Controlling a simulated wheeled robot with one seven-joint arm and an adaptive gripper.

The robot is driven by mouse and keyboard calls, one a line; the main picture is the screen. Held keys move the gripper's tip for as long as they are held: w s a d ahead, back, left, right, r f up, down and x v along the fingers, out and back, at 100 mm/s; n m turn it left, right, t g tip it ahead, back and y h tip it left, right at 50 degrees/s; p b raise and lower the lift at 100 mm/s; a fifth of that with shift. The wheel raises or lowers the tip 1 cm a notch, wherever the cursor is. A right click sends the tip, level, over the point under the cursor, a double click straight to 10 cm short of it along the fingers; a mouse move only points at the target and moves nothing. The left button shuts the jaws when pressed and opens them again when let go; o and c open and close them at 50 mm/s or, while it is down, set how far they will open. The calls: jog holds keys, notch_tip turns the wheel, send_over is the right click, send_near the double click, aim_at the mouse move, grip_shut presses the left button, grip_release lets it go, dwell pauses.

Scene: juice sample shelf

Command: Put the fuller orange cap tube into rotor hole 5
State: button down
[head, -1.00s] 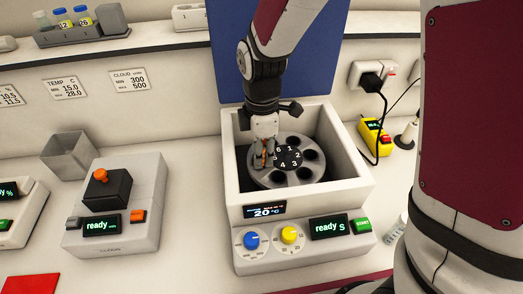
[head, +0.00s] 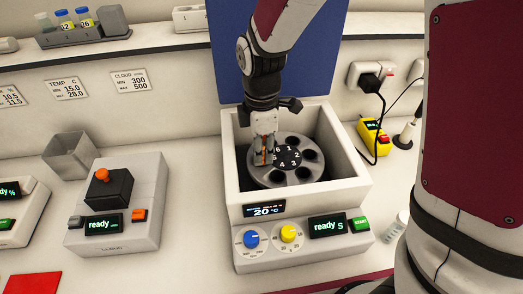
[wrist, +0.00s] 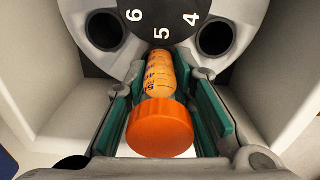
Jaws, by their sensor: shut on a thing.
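The orange cap tube (wrist: 160,120) is between the green-padded fingers of my gripper (wrist: 162,115) in the wrist view. Its cap faces the camera and its clear body with orange liquid and a scale points at the rotor by the number 5. The lower end is hidden, so I cannot tell how deep it sits in hole 5. In the head view my gripper (head: 263,150) is inside the centrifuge bowl at the left side of the rotor (head: 292,180), shut on the tube. The rotor has a black numbered hub (head: 287,157) and open dark holes.
The centrifuge housing (head: 238,170) walls surround the gripper closely, and its blue lid (head: 228,60) stands open behind. A cloud meter (head: 115,210) and an empty square bin (head: 68,155) stand to the left. A rack with blue cap tubes (head: 85,35) is on the shelf.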

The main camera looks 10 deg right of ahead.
jog(key=shift+r+p, duration=0.45)
jog(key=shift+r, duration=0.75)
jog(key=shift+f+b, duration=0.65)
jog(key=shift+f, duration=1.25)
jog(key=shift+r, duration=0.15)
dwell(0.3)
jog(key=shift+r+p, duration=0.95)
jog(key=shift+r, duration=0.8)
jog(key=shift+f+b, duration=0.55)
jog(key=shift+f, duration=1.3)
jog(key=shift+r, duration=0.1)
dwell(0.3)
